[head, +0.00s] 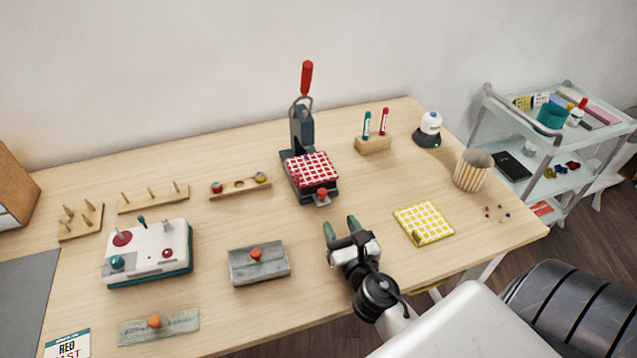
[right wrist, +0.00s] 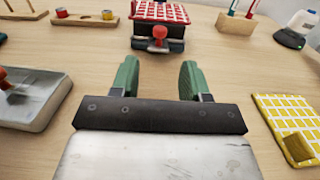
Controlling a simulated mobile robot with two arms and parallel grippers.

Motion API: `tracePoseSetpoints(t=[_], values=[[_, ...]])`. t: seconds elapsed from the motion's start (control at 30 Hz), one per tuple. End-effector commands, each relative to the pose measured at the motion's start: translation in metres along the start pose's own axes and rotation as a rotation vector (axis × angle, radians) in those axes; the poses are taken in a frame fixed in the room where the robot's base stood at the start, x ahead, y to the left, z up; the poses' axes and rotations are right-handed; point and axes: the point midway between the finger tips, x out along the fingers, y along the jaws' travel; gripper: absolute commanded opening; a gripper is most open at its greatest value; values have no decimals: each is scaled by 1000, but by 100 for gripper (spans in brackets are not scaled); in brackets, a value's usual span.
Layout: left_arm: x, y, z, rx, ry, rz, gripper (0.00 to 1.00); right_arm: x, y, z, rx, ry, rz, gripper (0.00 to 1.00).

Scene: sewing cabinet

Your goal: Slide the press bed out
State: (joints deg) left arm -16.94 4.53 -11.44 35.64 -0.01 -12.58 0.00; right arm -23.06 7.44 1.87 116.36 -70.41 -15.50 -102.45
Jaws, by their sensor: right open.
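The press (head: 302,130) stands upright at the back middle of the table, with its red-handled lever (head: 307,78) raised. A red and white checked cloth (head: 312,169) lies on its bed. A red knob (head: 322,194) sticks out at the front of the bed; the knob also shows in the right wrist view (right wrist: 159,33). My right gripper (head: 341,228) is open and empty, in front of the knob and apart from it. Its green fingers (right wrist: 159,80) point toward the press. My left gripper is not in view.
A grey block with an orange knob (head: 258,265) lies left of my right gripper, and a yellow checked pad (head: 424,223) lies to its right. A white and teal box (head: 148,254) is farther left. A pen stand (head: 373,145) and striped cup (head: 471,170) are at the right. The tabletop before the press is clear.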

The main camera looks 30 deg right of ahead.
Motion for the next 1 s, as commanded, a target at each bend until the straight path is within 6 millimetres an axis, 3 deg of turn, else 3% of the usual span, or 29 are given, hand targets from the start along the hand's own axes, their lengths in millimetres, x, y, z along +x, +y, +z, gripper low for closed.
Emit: tracePoseSetpoints(t=[0.17, 0.63, 1.0], values=[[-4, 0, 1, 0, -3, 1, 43, 14, 0, 2, 0, -2, 0, 46], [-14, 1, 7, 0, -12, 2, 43, 95, 0, 0, 0, -1, -1, 46], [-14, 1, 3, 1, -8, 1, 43, 108, 0, 0, 0, 1, 0, 46]])
